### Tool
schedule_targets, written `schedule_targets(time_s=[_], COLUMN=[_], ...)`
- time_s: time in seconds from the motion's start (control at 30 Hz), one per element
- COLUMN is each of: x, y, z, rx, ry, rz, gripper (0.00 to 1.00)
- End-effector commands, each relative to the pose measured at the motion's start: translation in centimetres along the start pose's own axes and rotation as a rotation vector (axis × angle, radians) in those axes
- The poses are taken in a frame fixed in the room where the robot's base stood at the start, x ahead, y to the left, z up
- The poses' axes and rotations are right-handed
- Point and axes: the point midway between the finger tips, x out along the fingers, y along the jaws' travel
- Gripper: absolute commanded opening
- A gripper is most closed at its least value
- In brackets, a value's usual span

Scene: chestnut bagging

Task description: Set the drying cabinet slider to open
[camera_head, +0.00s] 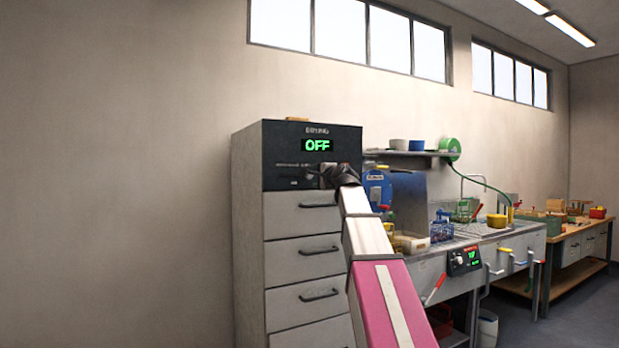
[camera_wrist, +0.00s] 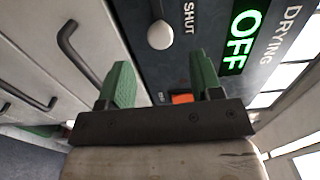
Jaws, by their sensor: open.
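The drying cabinet (camera_head: 303,258) is a tall grey unit with drawers and a dark top panel (camera_head: 283,146). The panel reads DRYING with a green OFF display (camera_head: 318,145), also large in the wrist view (camera_wrist: 244,38). A pale round knob (camera_wrist: 160,35), apparently the slider's, sits beside the word SHUT on the panel. My gripper (camera_wrist: 161,78) is open, its two green fingers apart and nothing between them. The knob shows beyond the fingertips, roughly between their lines; no contact shows. In the head view my gripper (camera_head: 327,172) is at the panel's lower right, hiding part of it.
A small orange-red part (camera_wrist: 182,98) shows on the panel between the fingers. Drawer handles (camera_wrist: 68,40) stick out beside the panel. A workbench (camera_head: 500,245) with baskets and tools stands right of the cabinet. The wall side at left is clear.

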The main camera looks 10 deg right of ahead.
Motion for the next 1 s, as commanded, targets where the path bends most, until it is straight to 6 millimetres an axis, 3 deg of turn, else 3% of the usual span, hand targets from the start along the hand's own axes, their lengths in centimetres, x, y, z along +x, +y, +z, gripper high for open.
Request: schedule_targets(time_s=[0.1, 0.33, 0.73, 0.77, 0.9, 0.93, 1.0], x=[2.5, 6.2, 7.2, 7.2, 7.2, 7.2, 7.2], y=[-0.1, -0.1, 0.0, 0.0, 0.0, 0.0, 0.0], z=[-0.1, -0.1, 0.0, 0.0, 0.0, 0.0, 0.0], rx=[-0.001, -0.001, -0.001, -0.001, -0.001, -0.001, -0.001], ry=[0.000, 0.000, 0.001, 0.001, 0.001, 0.001, 0.001], rz=[0.000, 0.001, 0.000, 0.000, 0.000, 0.000, 0.000], gripper=[0.59, 0.59, 0.59, 0.53, 0.07, 0.00, 0.00])
